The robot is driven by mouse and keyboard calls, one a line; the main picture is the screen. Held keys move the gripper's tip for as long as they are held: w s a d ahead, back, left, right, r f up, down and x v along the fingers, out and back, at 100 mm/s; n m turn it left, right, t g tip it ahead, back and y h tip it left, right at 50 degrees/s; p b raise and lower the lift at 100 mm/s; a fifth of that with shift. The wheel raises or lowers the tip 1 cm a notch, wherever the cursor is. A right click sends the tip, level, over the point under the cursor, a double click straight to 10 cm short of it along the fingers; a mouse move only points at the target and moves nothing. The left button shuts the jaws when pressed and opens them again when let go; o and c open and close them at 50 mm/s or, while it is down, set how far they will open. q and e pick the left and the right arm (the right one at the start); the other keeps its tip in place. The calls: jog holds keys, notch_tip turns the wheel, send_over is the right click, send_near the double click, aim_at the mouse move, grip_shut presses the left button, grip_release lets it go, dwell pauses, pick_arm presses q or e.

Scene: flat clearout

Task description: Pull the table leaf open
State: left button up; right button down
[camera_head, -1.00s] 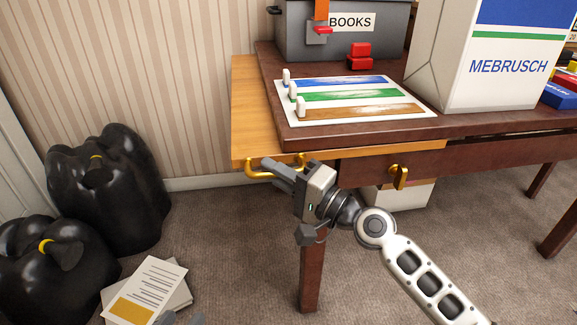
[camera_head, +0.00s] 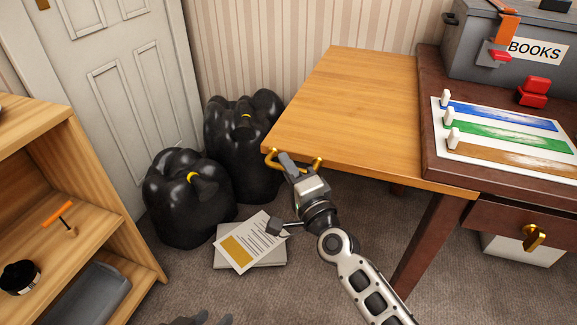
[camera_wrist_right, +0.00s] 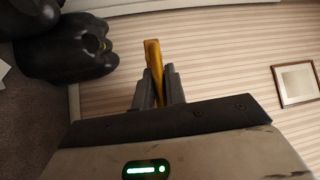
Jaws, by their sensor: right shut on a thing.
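The light wooden table leaf (camera_head: 365,105) extends out to the left from the dark table (camera_head: 432,165), with a wide bare top showing. A brass handle (camera_head: 318,163) is on the leaf's front edge, near its left corner. My right gripper (camera_head: 287,163) is shut on this handle. In the right wrist view the brass bar (camera_wrist_right: 152,55) stands between the two fingers (camera_wrist_right: 158,88). Only the dark tips of my left gripper (camera_head: 203,320) show at the bottom edge, low and away from the leaf; whether they are apart is unclear.
Black bags (camera_head: 187,205) and papers (camera_head: 250,243) lie on the floor left of the leaf. A wooden shelf (camera_head: 85,150) stands at the left. A grey books box (camera_head: 500,65) and a painted sheet (camera_head: 475,150) are on the table. A drawer with a brass knob (camera_head: 534,237) is below.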

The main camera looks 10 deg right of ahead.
jog(key=shift+a, duration=0.15)
jog(key=c, duration=1.5)
grip_release()
jog(key=shift+o, duration=0.2)
jog(key=v, duration=1.5)
jog(key=shift+s, duration=0.4)
